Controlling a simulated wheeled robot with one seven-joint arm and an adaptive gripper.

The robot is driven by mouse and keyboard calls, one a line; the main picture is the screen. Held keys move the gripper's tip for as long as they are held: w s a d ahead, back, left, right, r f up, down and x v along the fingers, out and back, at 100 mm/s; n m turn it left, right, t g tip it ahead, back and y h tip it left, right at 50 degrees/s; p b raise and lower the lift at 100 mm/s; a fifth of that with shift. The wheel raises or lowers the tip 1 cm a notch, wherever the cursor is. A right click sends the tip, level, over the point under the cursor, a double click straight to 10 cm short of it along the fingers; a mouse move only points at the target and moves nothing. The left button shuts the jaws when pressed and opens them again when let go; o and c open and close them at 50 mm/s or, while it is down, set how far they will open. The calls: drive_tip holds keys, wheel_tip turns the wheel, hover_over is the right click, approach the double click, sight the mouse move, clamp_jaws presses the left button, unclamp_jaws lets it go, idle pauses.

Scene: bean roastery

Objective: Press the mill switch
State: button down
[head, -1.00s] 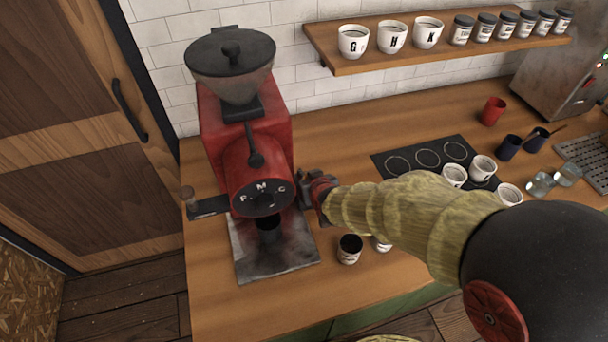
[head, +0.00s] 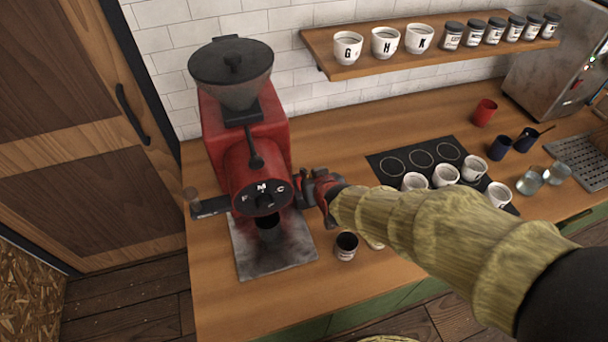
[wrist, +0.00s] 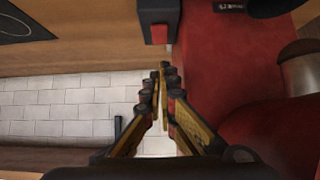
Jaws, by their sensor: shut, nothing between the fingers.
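The red mill (head: 226,145) stands on the wooden counter with a dark hopper on top and a dial marked F, M, C on its front. My gripper (head: 302,187) is at the mill's right side, close to its body. In the wrist view the gripper (wrist: 163,70) is shut and empty, its fingertips together. Just beyond the fingertips there, a black box with a red button, which looks like the mill switch (wrist: 159,34), sits beside the mill's red body (wrist: 222,62). A small gap shows between tips and button. In the head view I cannot make out the switch; my gripper probably hides it.
A dark cup (head: 346,246) stands on the counter right of the mill's metal tray (head: 290,250). White cups stand around the black mat (head: 393,165) at the right. A shelf (head: 345,72) with mugs and jars hangs on the wall above. The counter behind the gripper is clear.

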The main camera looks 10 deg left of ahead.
drive_tip(key=p+v, duration=0.1)
drive_tip(key=v, duration=0.4)
drive_tip(key=shift+s+r, duration=0.2)
drive_tip(key=shift+s, duration=0.05)
